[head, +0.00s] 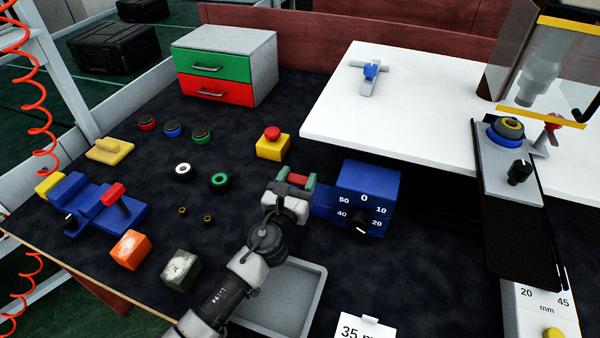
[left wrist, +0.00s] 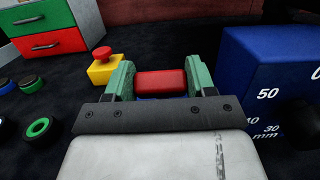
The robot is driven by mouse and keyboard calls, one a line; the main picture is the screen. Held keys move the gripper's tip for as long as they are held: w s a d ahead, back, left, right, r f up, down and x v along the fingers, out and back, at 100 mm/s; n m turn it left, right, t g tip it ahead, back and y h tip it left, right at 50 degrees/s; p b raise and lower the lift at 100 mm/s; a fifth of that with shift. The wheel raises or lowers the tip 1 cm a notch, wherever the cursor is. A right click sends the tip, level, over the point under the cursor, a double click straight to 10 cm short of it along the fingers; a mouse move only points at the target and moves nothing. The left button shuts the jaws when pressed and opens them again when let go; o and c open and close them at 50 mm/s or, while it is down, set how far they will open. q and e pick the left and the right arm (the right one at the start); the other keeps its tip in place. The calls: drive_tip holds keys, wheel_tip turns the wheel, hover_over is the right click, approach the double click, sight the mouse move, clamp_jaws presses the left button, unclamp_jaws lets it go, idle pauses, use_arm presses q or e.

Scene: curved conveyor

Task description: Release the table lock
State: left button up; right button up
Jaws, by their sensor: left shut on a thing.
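My left gripper (head: 297,184) reaches in from the bottom of the head view. Its green fingers are shut on a red handle (head: 298,179), just left of a blue block (head: 369,186) with a black dial and a millimetre scale. In the left wrist view the red handle (left wrist: 161,81) lies between the fingers, with a little blue below it. A blue piece (head: 322,202) joins the block near the gripper. I cannot tell whether the red handle is the table lock, and its lower part is hidden. My right gripper is not in view.
A yellow box with a red button (head: 272,144) stands close behind the gripper. A grey tray (head: 318,292) lies beneath my arm. Several rings, an orange block (head: 130,250) and a blue fixture (head: 105,203) are at left. A white table (head: 420,95) is at back right.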

use_arm(q)
drive_tip(key=shift+s+a+f, duration=0.1)
drive_tip(key=shift+s+f, duration=0.25)
drive_tip(key=shift+f, duration=0.1)
drive_tip(key=o, duration=1.1)
drive_tip(key=shift+s, duration=0.1)
drive_tip(key=shift+o, duration=1)
drive_tip(key=shift+r, duration=0.15)
drive_tip(key=v, duration=1)
drive_tip(key=shift+s+a+b, duration=0.15)
drive_tip(key=shift+s+b, duration=0.15)
drive_tip(key=shift+s, duration=0.1)
